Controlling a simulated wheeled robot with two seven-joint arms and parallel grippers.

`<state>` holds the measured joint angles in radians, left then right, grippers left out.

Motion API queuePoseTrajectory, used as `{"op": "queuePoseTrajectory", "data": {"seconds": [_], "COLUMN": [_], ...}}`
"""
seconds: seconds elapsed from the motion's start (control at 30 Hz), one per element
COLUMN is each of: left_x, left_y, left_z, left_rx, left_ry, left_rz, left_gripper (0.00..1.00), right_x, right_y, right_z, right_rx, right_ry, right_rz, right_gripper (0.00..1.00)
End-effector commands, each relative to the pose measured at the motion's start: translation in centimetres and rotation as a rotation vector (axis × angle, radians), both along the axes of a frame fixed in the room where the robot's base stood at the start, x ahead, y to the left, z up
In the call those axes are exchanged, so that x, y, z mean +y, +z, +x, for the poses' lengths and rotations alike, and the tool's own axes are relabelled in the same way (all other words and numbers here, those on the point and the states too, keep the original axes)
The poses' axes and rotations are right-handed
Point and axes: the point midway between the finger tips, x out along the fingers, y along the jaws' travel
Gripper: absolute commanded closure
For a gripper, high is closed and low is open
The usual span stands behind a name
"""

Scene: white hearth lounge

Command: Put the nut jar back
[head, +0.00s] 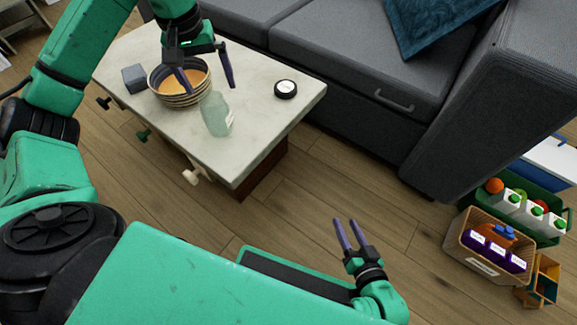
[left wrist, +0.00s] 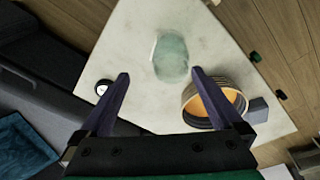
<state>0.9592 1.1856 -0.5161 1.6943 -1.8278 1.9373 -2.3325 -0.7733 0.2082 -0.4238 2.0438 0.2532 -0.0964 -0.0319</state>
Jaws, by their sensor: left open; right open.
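My left gripper (head: 207,85) is open and empty, above the table by the bowls. In the left wrist view its fingers (left wrist: 160,75) spread apart, with nothing between them. My right gripper (head: 343,235) is open and empty, low over the wooden floor. I cannot tell what the jar contains.
Stacked bowls (head: 181,96), orange inside, stand left of the jar. A grey block (head: 134,78) and a round black-and-white disc (head: 286,89) lie on the table. A grey sofa (head: 340,60) stands behind. Crates, including a wicker basket (head: 467,249), stand at right. Floor between is clear.

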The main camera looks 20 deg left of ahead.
Motion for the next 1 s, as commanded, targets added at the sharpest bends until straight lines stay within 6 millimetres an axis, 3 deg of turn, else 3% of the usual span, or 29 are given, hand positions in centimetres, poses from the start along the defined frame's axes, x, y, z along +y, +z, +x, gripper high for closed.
{"op": "queuePoseTrajectory", "data": {"seconds": [0.07, 0.17, 0.2, 0.27, 0.3, 0.37, 0.4, 0.47, 0.5, 0.57, 0.6, 0.7, 0.73, 0.83, 1.0], "left_x": [-4.2, -14.1, -18.9, -25.8, -28.8, -30.8, -30.6, -29.0, -27.4, -25.4, -24.8, -24.6, -24.8, -25.4, -25.5], "left_y": [-2.5, -5.8, -6.2, -4.9, -3.0, -0.5, 0.1, -1.9, -5.2, -11.6, -15.5, -23.5, -25.1, -28.1, -28.6], "left_z": [-0.1, -1.8, -3.3, -5.8, -6.6, -6.0, -4.6, -1.9, -0.5, -0.3, -1.2, -5.4, -6.6, -9.5, -10.0], "left_rx": [0.027, 0.142, 0.252, 0.517, 0.746, 1.159, 1.479, 2.017, -1.977, -1.733, -1.588, -1.272, -1.199, -1.052, -1.022], "left_ry": [-0.003, 0.083, 0.174, 0.402, 0.603, 0.955, 1.221, 1.650, -1.591, -1.334, -1.180, -0.842, -0.763, -0.604, -0.574], "left_rz": [-0.136, -0.497, -0.702, -1.042, -1.242, -1.476, -1.573, -1.605, 1.254, 0.726, 0.478, 0.038, -0.048, -0.212, -0.242], "left_gripper": [0.00, 0.00, 0.00, 0.00, 0.00, 0.00, 0.00, 0.00, 0.00, 0.00, 0.00, 0.00, 0.00, 0.00, 0.00], "right_x": [0.0, 0.0, 0.0, 0.0, 0.0, 0.0, 0.0, 0.0, 0.0, 0.0, 0.1, 0.1, 0.1, 0.1, 0.0], "right_y": [0.0, 0.0, 0.0, 0.0, 0.0, 0.0, 0.0, 0.0, 0.0, 0.1, 0.1, 0.1, 0.1, 0.1, 0.1], "right_z": [0.0, 0.0, 0.0, 0.0, 0.0, 0.0, 0.0, 0.0, 0.0, 0.0, 0.0, 0.0, 0.1, 0.1, 0.1], "right_rx": [-0.001, -0.001, -0.001, -0.001, -0.001, 0.000, 0.000, -0.001, -0.001, -0.002, -0.002, -0.003, -0.003, -0.003, -0.004], "right_ry": [0.000, 0.000, 0.000, 0.000, 0.000, -0.001, -0.001, -0.001, -0.001, -0.001, -0.001, -0.002, -0.002, -0.002, -0.002], "right_rz": [0.000, 0.000, 0.000, 0.000, 0.000, 0.001, 0.001, 0.001, 0.001, 0.002, 0.002, 0.002, 0.002, 0.002, 0.003], "right_gripper": [0.50, 0.50, 0.50, 0.50, 0.50, 0.50, 0.50, 0.50, 0.50, 0.50, 0.50, 0.50, 0.50, 0.50, 0.50]}}
